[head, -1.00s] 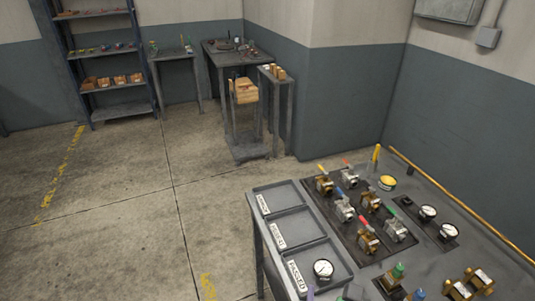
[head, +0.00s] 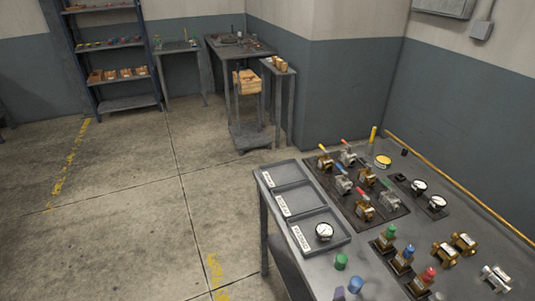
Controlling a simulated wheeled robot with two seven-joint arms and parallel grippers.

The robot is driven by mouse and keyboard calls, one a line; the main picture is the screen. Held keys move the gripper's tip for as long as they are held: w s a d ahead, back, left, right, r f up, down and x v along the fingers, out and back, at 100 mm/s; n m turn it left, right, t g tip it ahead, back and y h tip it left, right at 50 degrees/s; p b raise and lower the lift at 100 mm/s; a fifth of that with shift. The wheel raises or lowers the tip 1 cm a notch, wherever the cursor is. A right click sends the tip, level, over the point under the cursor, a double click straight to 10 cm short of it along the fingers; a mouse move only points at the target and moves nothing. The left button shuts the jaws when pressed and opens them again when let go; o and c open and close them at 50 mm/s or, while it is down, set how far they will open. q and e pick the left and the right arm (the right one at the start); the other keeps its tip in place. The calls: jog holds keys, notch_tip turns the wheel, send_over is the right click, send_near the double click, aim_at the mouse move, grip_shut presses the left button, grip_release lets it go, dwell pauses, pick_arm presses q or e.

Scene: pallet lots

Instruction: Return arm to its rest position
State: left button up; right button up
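Neither of my grippers nor my arms shows in the head view. The workbench (head: 342,267) stands at the lower right. A tray with three labelled compartments (head: 295,199) lies along its left edge. A round white-faced gauge (head: 324,231) sits in the nearest compartment, and the other two look empty. Several valves with coloured handles (head: 365,208) stand on a dark mat right of the tray. Two gauges (head: 428,194) lie on another dark plate further right.
Green, blue and red-topped parts (head: 405,258) stand at the bench front, with brass fittings (head: 454,248) to their right. A yellow rail (head: 450,180) runs along the wall edge. Shelving (head: 110,65), side tables and a wooden crate (head: 247,82) stand at the back. The left floor is clear.

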jog(key=s+m+g+y, duration=0.5)
jog(key=s+m, duration=0.5)
jog(key=m, duration=0.9)
notch_tip(320, 180, down, 22)
jog(key=s+f+g+h+b, duration=0.1)
jog(key=s+g+b, duration=0.1)
jog(key=b, duration=0.5)
jog(key=s+d+f+g+b, duration=0.1)
jog(key=s+f+b, duration=0.2)
jog(key=s+f, duration=0.3)
jog(key=s+d+f+g+b, duration=0.1)
jog(key=s+f+b, duration=0.3)
jog(key=f, duration=0.9)
jog(key=s, duration=0.3)
jog(key=shift+s+d+f, duration=0.15)
jog(key=shift+s+d, duration=0.1)
jog(key=shift+d, duration=0.15)
